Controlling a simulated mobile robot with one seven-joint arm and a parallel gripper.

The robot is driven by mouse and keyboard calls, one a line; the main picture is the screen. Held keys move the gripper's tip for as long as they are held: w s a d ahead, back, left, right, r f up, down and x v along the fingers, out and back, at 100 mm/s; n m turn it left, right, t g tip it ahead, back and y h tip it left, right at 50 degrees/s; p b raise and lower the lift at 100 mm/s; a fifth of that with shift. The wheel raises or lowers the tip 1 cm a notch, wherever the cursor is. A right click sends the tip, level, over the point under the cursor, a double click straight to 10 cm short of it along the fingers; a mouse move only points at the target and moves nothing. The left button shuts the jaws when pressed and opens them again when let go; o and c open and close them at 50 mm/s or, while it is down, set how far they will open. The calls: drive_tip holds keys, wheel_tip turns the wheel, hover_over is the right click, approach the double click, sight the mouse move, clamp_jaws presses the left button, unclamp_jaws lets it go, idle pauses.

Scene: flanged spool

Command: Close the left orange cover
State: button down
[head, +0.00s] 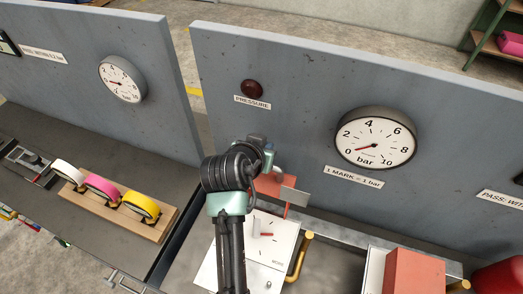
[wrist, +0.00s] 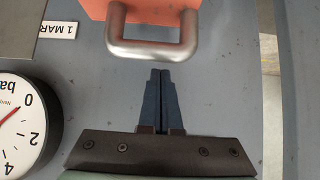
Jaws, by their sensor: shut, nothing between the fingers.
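The left orange cover (head: 268,184) shows partly behind my arm in the head view, above the white dial panel (head: 284,236). In the wrist view the orange cover (wrist: 150,10) is at the top edge, with a silver U-shaped handle (wrist: 152,51) across it. My gripper (wrist: 160,72) is shut and empty. Its fingertips point at the middle of the handle and appear just short of it; I cannot tell the depth between them. In the head view my arm hides part of the cover and my fingertips are not clear.
A grey wall panel carries a large pressure gauge (head: 375,138) and a dark red lamp (head: 252,89). A second orange block (head: 414,274) stands at the lower right. A yellow pipe (head: 300,258) runs beside the dial panel. Coloured spools (head: 103,187) sit on a wooden rack at left.

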drive_tip(key=shift+s+a+p, duration=0.2)
drive_tip(key=shift+s+p, duration=0.05)
drive_tip(key=shift+s, duration=0.4)
drive_tip(key=shift+s+a+p, duration=0.2)
drive_tip(key=shift+s+p, duration=0.05)
drive_tip(key=shift+s, duration=0.35)
drive_tip(key=shift+s+f, duration=0.1)
drive_tip(key=shift+f, duration=0.05)
drive_tip(key=shift+f+b, duration=0.1)
drive_tip(key=shift+b, duration=0.2)
